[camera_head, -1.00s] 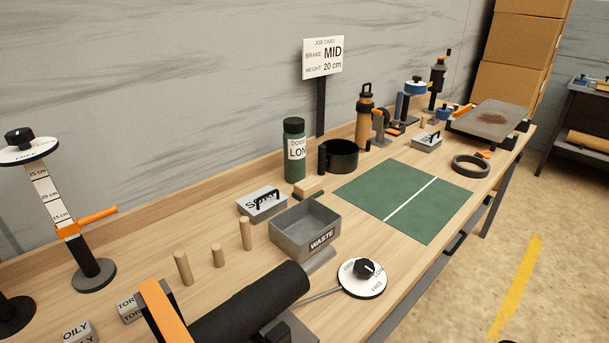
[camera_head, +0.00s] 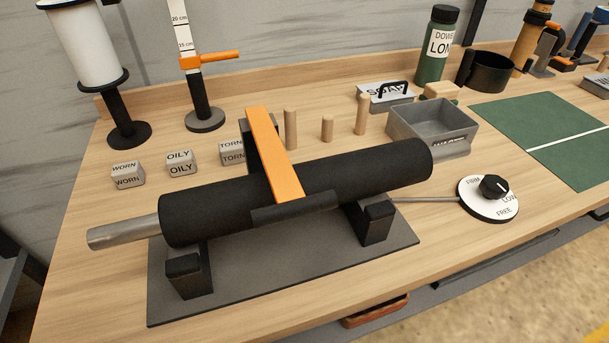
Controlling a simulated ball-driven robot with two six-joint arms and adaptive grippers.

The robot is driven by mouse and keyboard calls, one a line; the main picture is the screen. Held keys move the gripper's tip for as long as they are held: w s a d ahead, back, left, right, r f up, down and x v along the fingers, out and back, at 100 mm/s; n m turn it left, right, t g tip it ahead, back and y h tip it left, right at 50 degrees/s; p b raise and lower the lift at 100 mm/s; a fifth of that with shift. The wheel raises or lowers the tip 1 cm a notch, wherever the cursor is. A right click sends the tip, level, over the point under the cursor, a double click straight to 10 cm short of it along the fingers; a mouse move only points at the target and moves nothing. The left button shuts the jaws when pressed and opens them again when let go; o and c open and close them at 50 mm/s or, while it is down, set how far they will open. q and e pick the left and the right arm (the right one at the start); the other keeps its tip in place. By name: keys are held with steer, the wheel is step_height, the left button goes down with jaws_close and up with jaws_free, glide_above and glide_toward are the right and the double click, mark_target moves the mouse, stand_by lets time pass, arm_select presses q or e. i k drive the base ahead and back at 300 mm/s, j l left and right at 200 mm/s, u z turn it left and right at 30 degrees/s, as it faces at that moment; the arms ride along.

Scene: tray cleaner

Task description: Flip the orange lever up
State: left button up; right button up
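A long flat orange lever (camera_head: 275,150) lies across the top of a thick black roller (camera_head: 380,172). Its far end is by a dark upright block behind the roller, and its near end meets a black bar (camera_head: 295,208) along the roller's near side. The roller rests on dark supports on a grey base plate (camera_head: 225,282), with a metal shaft (camera_head: 125,232) sticking out at its left end. A smaller orange handle (camera_head: 210,60) sits on a marked height post farther back. Neither gripper is in view.
A white dial with a black knob (camera_head: 493,186) joins the roller stand by a thin rod. Behind the roller stand labelled blocks (camera_head: 181,163), wooden pegs (camera_head: 327,128) and a grey waste bin (camera_head: 432,121). A paper-roll holder (camera_head: 85,48) is at back left. The bench's front right strip is clear.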

mark_target(292, 203)
steer(key=k+j+z, duration=0.2)
steer(key=k, duration=0.25)
steer(key=k+j+z, duration=0.2)
steer(key=k, duration=0.2)
